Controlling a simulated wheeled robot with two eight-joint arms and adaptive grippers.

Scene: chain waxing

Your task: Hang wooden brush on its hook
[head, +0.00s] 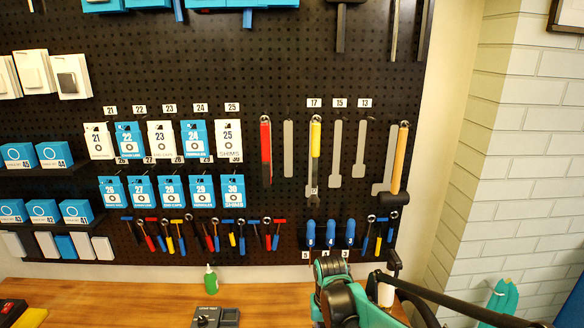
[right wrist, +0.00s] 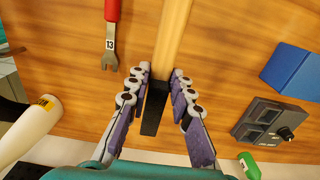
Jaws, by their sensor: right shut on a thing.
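The wooden brush (right wrist: 173,35) shows in the right wrist view as a pale wooden bar with a black part (right wrist: 154,108) at its near end. My right gripper (right wrist: 160,82) is shut on it, with one finger on each side. The brush's far end runs out of the picture. In the head view my right arm rises at the bottom centre, and its gripper and the brush are hidden. The black pegboard (head: 300,80) holds hanging tools and several bare grey tool outlines, such as one (head: 337,150) under label 15. I cannot tell which hook is the brush's. My left gripper is not in view.
A wooden bench (head: 110,292) runs below the board. On it are a green bottle (head: 211,280) and a grey device (head: 215,317). A red wrench (right wrist: 110,40) and a white bottle-like object (right wrist: 30,135) lie left of the fingers. A wooden-handled hammer (head: 399,160) hangs at the board's right.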

